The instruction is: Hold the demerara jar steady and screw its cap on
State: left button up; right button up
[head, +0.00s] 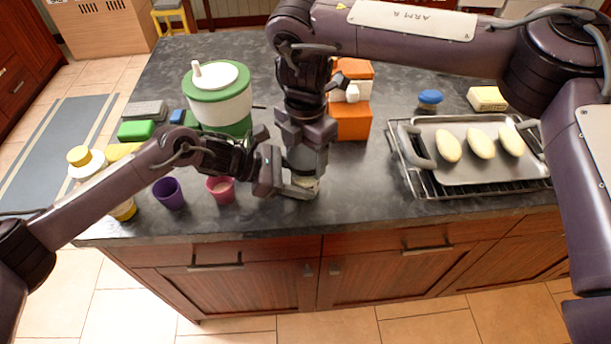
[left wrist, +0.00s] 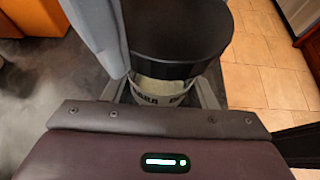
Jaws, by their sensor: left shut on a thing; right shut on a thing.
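The demerara jar (head: 308,184) stands upright near the counter's front edge, mostly hidden by my grippers. Its pale, labelled side shows in the left wrist view (left wrist: 160,90). My left gripper (head: 298,190) comes in from the left, low down, shut around the jar with a finger on either side. My right gripper (head: 305,165) points straight down from above, directly over the jar, and is shut on the cap. The cap is hidden by the right gripper in the head view, so I cannot tell how it sits on the jar's mouth.
A purple cup (head: 169,194) and a pink cup (head: 220,189) stand left of the jar. Behind are a green-and-white canister (head: 219,98) and orange boxes (head: 350,121). A metal tray (head: 450,173) with several pale oval pieces lies right. Counter between jar and tray is clear.

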jog(key=m, duration=0.4)
jog(key=shift+w+m, duration=0.1)
jog(key=shift+m, duration=0.2)
jog(key=m, duration=0.4)
jog(key=shift+d+m, duration=0.1)
jog(key=shift+m, duration=0.2)
jog(key=m, duration=0.4)
jog(key=shift+c, duration=0.2)
jog(key=m, duration=0.4)
jog(key=shift+r, duration=0.1)
jog(key=o, duration=1)
jog(key=shift+r, duration=2.4)
